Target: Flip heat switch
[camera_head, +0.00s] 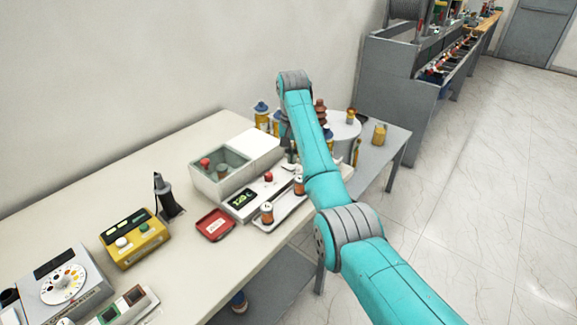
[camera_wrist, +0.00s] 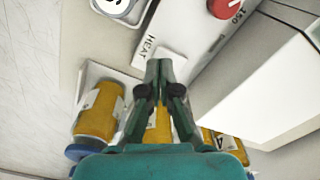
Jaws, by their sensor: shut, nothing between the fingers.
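The white heater panel (camera_wrist: 195,30) carries a "HEAT" label (camera_wrist: 148,50) and a red knob (camera_wrist: 230,6) in the wrist view. My gripper (camera_wrist: 159,66) is shut and empty, its tips over the panel close beside the label. The heat switch itself is not clearly visible; the fingers may cover it. Whether the tips touch the panel I cannot tell. In the head view the heater unit (camera_head: 256,196) stands on the table with a lit green display (camera_head: 243,199) and red knob (camera_head: 268,177). My gripper is mostly hidden behind my arm there.
On the table (camera_head: 130,180) are a red tray (camera_head: 215,225), a yellow device (camera_head: 135,238) and a dial instrument (camera_head: 62,283). Open floor lies right.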

